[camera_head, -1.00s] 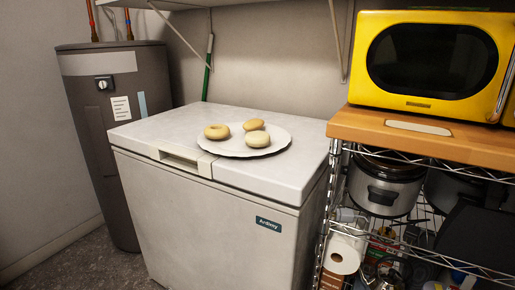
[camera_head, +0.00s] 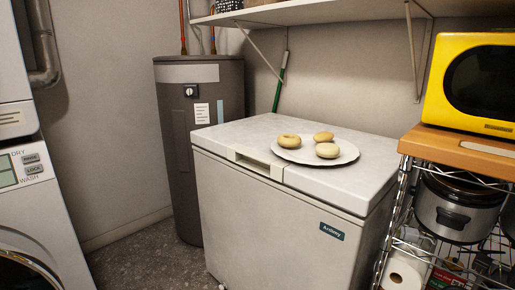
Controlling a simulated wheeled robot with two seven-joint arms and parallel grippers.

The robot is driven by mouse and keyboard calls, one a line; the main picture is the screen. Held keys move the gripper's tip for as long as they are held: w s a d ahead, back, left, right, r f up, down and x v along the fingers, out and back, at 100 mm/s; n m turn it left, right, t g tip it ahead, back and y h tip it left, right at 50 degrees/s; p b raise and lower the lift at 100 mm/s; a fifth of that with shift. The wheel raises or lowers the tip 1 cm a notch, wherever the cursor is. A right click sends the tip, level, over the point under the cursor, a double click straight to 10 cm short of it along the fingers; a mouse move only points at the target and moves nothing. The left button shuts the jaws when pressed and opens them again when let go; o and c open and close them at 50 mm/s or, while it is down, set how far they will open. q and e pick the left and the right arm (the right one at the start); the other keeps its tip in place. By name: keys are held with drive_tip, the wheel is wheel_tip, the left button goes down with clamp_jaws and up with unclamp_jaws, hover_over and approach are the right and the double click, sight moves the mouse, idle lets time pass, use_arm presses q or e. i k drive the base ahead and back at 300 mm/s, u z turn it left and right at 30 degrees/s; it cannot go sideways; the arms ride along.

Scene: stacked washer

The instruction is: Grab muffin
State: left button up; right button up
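A white plate (camera_head: 344,155) lies on the lid of a white chest freezer (camera_head: 240,131). Three small round baked items sit on it. One is ring-shaped like a donut (camera_head: 289,140), at the left. A browner one (camera_head: 323,136) sits at the back. A pale, rounded one (camera_head: 327,151) sits at the front right. I cannot tell for sure which one is the muffin. Neither of my grippers shows in the head view.
A yellow microwave (camera_head: 480,85) stands on a wooden-topped wire rack (camera_head: 455,143) at the right, close to the freezer. A grey water heater (camera_head: 174,120) stands behind at the left. A stacked washer (camera_head: 45,215) fills the left edge. A shelf (camera_head: 330,12) hangs above.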

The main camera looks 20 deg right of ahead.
sight(329, 150)
drive_tip(key=u, duration=0.3)
drive_tip(key=i, duration=1.35)
drive_tip(key=z, duration=0.7)
